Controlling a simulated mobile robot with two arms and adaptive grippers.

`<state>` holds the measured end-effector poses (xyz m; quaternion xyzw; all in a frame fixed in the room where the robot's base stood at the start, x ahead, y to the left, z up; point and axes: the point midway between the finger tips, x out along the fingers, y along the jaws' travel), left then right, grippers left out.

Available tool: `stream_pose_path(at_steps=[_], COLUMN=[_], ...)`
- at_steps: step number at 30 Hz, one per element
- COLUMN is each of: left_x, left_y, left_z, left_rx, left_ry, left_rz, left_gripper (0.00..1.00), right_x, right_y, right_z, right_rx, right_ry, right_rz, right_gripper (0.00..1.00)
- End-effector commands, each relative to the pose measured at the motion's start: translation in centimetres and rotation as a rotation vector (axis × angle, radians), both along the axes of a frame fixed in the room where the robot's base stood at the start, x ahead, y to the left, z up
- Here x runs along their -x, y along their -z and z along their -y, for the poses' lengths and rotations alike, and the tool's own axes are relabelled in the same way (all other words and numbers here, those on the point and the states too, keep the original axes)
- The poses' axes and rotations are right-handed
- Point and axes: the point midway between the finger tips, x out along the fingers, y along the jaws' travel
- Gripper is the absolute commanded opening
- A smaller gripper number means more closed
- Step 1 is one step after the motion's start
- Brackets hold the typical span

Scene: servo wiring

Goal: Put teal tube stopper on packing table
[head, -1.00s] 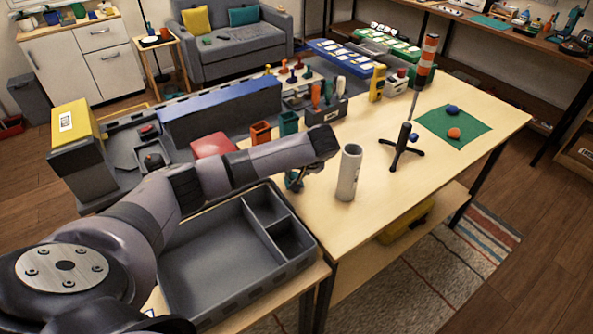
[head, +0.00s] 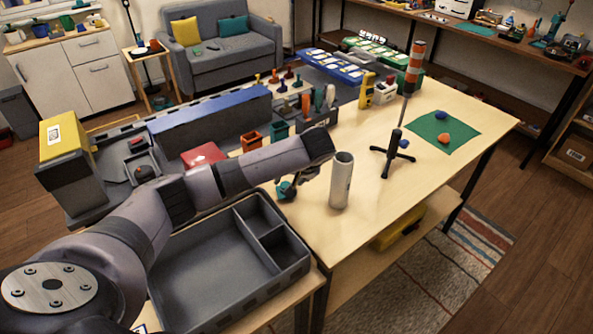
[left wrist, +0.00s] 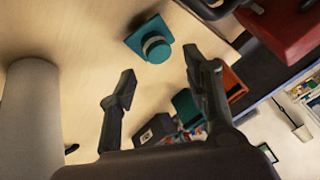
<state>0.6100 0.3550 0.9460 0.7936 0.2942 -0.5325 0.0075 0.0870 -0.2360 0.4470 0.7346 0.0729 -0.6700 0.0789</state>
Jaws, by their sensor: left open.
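The teal tube stopper (left wrist: 150,40), with a square plate, a round end and a grey band, shows at the wood packing table (left wrist: 85,30) in the left wrist view. In the head view the stopper (head: 284,188) is small and partly covered by my left gripper (head: 292,188), near the table's left edge. My left gripper (left wrist: 160,68) is open, its two fingers apart with nothing between the tips. The stopper lies just beyond them. Whether it touches the table is hard to tell. My right gripper is not in view.
A grey-white tube (head: 341,180) stands upright close to my left gripper. A grey divided tray (head: 190,300) is in front. A black stand (head: 393,150) and green mat (head: 470,130) are farther right. Orange (head: 252,140) and teal (head: 279,133) bins stand behind. The table's right front is clear.

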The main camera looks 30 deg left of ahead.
Motion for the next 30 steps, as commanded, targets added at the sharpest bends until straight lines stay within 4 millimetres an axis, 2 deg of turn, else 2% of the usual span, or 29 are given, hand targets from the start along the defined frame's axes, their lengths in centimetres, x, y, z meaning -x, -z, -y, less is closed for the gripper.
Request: stream_pose_path(at_steps=[6, 12, 18, 30], left_x=[1.1, 2.0, 2.3, 2.3], left_y=[-4.2, -6.8, -7.7, -7.7], left_z=[2.4, 3.7, 4.2, 4.2], left_rx=[0.003, 0.001, 0.000, 0.000], left_ry=[0.003, 0.001, 0.000, -0.001], left_rz=[0.005, 0.004, 0.001, 0.000], left_gripper=[0.46, 0.46, 0.46, 0.46], right_x=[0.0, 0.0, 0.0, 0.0], right_y=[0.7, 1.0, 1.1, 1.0], right_z=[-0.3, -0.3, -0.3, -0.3], right_rx=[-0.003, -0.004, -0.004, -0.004], right_ry=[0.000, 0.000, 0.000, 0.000], right_rz=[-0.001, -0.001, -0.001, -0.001], right_gripper=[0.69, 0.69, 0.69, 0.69])
